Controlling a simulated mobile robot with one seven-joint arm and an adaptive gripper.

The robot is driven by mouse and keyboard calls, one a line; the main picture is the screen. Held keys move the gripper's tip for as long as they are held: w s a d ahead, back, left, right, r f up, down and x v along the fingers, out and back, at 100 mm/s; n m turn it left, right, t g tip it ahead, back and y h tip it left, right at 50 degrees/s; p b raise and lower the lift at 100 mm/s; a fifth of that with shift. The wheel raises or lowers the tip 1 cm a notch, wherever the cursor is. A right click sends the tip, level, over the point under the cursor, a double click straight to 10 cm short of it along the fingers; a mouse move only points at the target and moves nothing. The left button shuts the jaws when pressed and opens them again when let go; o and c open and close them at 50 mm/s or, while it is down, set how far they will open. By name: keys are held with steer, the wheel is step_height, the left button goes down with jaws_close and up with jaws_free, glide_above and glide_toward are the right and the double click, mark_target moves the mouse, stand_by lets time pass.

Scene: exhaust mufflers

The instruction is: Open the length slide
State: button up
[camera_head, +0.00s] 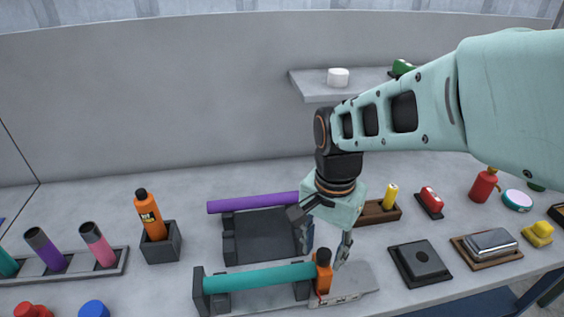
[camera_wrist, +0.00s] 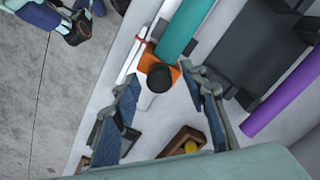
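The length slide looks to be the orange block with a black knob (camera_head: 323,277), at the right end of a teal tube (camera_head: 260,278) on a light base with a scale (camera_head: 350,285). The slide also shows in the wrist view (camera_wrist: 150,62), its black knob partly covering it. My gripper (camera_head: 325,247) points down just above and behind the knob. In the wrist view its two blue-padded fingers stand wide apart on either side of the knob. It is open with nothing held. Whether a finger touches the slide cannot be told.
A purple tube (camera_head: 253,202) lies behind a dark cradle (camera_head: 262,238). An orange bottle (camera_head: 151,217) stands in a dark holder at left. A black plate (camera_head: 419,264) lies at right.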

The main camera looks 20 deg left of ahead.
steer(key=shift+f+b, duration=0.35)
steer(key=shift+f, duration=0.6)
steer(key=shift+d, duration=0.1)
steer(key=shift+c, duration=0.7)
jaws_close()
